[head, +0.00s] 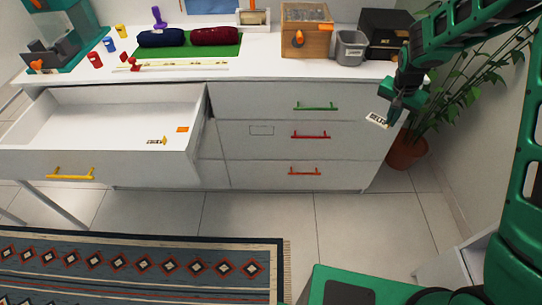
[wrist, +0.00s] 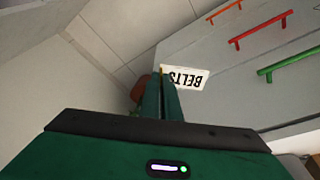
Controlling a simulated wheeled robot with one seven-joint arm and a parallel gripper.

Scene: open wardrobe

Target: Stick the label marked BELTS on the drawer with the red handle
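The white label marked BELTS (head: 376,120) is held at the tip of my gripper (head: 390,117), to the right of the drawers. In the wrist view the label (wrist: 188,79) shows upside down at the closed fingers (wrist: 163,82). The drawer with the red handle (head: 310,136) is the middle one of the right-hand stack and is shut. A thin rectangular outline (head: 262,130) is on its front, left of the handle. The red handle also shows in the wrist view (wrist: 262,30). The label appears apart from the drawer front.
Drawers with a green handle (head: 316,106) and an orange handle (head: 305,172) lie above and below. A yellow-handled drawer (head: 72,176) stands open at left. A potted plant (head: 406,152) is beside the cabinet at right.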

